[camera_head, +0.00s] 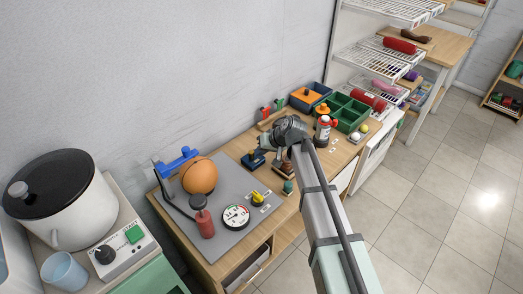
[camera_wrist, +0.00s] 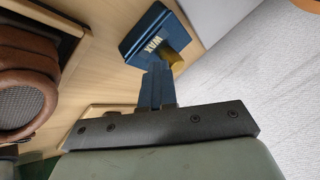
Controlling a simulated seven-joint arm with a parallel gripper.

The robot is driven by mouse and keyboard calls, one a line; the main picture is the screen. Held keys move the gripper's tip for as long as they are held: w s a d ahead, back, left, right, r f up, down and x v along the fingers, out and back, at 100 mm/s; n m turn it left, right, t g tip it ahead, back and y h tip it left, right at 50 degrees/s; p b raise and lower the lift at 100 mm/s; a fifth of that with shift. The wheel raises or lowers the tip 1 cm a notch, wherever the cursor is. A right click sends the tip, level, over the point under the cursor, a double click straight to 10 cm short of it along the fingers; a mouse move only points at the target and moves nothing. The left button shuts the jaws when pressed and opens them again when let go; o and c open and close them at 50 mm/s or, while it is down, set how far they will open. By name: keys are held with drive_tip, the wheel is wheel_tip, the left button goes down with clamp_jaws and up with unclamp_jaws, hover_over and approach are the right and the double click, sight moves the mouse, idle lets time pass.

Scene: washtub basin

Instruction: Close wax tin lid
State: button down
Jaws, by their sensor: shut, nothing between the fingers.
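The wax tin (camera_wrist: 143,30) shows in the wrist view as a dark blue block with "WAX" in gold letters. A gold-brown rounded part (camera_wrist: 174,60) shows at its near right edge. I cannot tell how far its lid stands open. My gripper (camera_wrist: 157,68) is shut and empty, its fingertips just in front of the tin's near edge; whether they touch it is unclear. In the head view a small blue object (camera_head: 254,160), seemingly the tin, sits on the bench left of my gripper, which my wrist partly hides.
A brown object with a mesh face (camera_wrist: 25,100) is close on the left in the wrist view. On the bench, a grey mat (camera_head: 225,222) holds an orange ball (camera_head: 198,175), a red bottle (camera_head: 204,223) and a dial (camera_head: 236,217). A green tray (camera_head: 347,110) stands farther back.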

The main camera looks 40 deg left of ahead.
drive_tip(key=w+d, duration=0.3)
drive_tip(key=shift+w+d+r, duration=0.1)
drive_tip(key=shift+r, duration=0.3)
drive_tip(key=v, duration=0.8)
drive_tip(key=shift+w+d+r, duration=0.15)
drive_tip(key=shift+d+r, duration=0.1)
drive_tip(key=shift+r, duration=0.2)
